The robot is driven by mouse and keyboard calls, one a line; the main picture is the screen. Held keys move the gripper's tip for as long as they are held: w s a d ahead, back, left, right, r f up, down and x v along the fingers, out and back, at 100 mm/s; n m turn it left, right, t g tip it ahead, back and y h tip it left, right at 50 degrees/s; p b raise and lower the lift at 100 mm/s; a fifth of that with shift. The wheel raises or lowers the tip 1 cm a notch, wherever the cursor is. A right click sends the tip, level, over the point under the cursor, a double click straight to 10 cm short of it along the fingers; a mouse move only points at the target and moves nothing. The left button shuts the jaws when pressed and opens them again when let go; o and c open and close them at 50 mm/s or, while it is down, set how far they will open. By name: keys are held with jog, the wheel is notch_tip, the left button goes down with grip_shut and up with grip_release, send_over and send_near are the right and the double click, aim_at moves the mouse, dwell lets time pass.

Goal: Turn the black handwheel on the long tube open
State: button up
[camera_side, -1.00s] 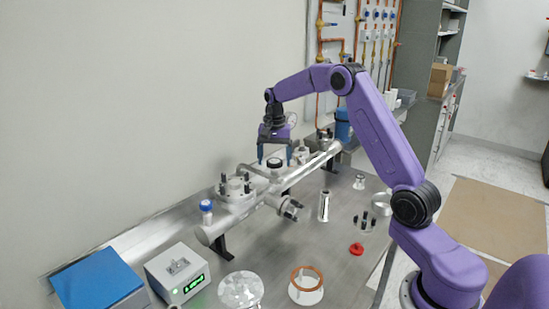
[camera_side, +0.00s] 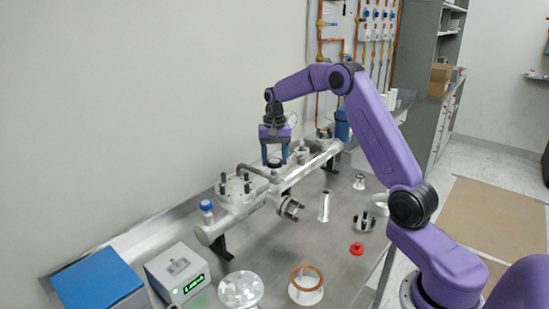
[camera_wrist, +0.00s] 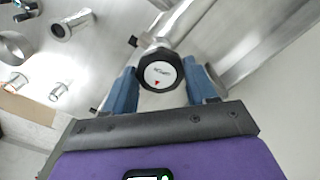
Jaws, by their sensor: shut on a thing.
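The black handwheel (camera_side: 275,163) sits on top of the long silver tube (camera_side: 303,172) in the side view. In the wrist view the handwheel (camera_wrist: 161,72) shows a white round cap with lettering and a small red mark. My gripper (camera_side: 274,159) points down over it, with one blue finger on each side. The fingers (camera_wrist: 162,84) also flank the wheel in the wrist view, shut on its rim. Parts of the rim are hidden behind the fingers in the side view.
A bolted flange (camera_side: 238,187) and a blue-capped fitting (camera_side: 206,206) stand on the tube's near end. A blue box (camera_side: 98,281), a grey controller (camera_side: 178,271), a copper-coloured ring (camera_side: 306,280) and a red part (camera_side: 356,248) lie on the bench. The wall runs close behind.

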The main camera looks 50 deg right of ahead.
jog(key=n, duration=0.5)
jog(key=shift+n, duration=0.3)
jog(key=n, duration=1)
jog(key=shift+d+r, duration=0.1)
jog(key=n, duration=0.5)
jog(key=shift+w, duration=0.1)
jog(key=n, duration=0.5)
jog(key=shift+n, duration=0.4)
jog(key=n, duration=0.4)
jog(key=shift+n, duration=0.3)
jog(key=n, duration=0.4)
jog(key=shift+n, duration=2.5)
